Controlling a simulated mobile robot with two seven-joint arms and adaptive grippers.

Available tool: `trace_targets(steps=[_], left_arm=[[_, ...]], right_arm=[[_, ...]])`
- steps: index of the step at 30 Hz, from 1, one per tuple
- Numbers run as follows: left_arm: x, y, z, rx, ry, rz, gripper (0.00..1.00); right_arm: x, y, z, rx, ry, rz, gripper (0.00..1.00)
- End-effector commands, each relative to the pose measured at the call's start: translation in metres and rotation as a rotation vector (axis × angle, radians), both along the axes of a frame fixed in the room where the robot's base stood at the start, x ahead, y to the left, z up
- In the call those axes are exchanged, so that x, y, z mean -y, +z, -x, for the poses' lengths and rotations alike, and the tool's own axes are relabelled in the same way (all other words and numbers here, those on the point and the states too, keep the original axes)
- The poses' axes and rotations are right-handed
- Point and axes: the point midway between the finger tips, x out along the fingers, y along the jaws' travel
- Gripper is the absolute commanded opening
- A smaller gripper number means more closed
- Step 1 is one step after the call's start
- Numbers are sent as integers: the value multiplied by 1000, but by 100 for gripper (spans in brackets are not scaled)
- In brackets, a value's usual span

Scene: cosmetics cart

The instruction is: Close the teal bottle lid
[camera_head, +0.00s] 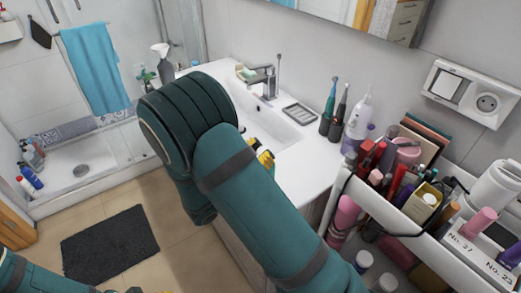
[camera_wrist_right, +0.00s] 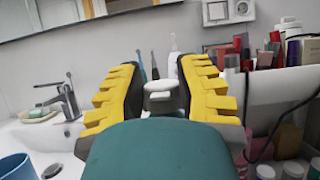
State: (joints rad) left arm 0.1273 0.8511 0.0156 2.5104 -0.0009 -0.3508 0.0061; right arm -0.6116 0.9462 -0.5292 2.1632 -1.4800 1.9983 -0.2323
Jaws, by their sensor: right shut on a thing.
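My right gripper (camera_head: 264,157) is mostly hidden behind my right arm in the head view; a bit of yellow finger shows over the washbasin's front edge. In the right wrist view its yellow and black fingers (camera_wrist_right: 160,85) are shut on a small white and grey piece (camera_wrist_right: 161,92). I cannot tell whether this is the bottle lid. A smooth teal shape fills the bottom centre there, probably my own gripper housing. No teal bottle can be clearly made out. My left arm enters at the bottom left of the head view; its gripper (camera_head: 132,290) barely shows at the edge.
The white washbasin (camera_head: 240,100) has a tap (camera_head: 270,82) and a soap dish (camera_head: 299,114). Two electric toothbrushes (camera_head: 330,105) and a white bottle (camera_head: 357,118) stand at its right. A crowded cosmetics cart (camera_head: 385,222) is close on the right. A blue cup (camera_wrist_right: 14,167) is low left.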

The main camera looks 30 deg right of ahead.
Motion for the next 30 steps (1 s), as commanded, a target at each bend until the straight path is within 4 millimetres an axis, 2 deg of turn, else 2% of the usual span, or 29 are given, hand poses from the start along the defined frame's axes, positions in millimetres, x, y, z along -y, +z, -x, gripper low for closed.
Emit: trace_targets(steps=[3, 4, 6, 15, 19, 23, 30], left_arm=[[0, 0, 0, 0, 0, 0, 41], [0, 0, 0, 0, 0, 0, 41], [0, 0, 0, 0, 0, 0, 41], [0, 0, 0, 0, 0, 0, 41], [0, 0, 0, 0, 0, 0, 41], [0, 0, 0, 0, 0, 0, 41], [0, 0, 0, 0, 0, 0, 41]], right_arm=[[0, 0, 0, 0, 0, -1, 0], [0, 0, 0, 0, 0, -1, 47], [0, 0, 0, 0, 0, -1, 68], [0, 0, 0, 0, 0, -1, 68], [-7, -4, 0, -1, 1, -1, 68], [-25, -13, 1, -1, 4, -1, 68], [-69, -36, 4, 0, 4, 0, 68]])
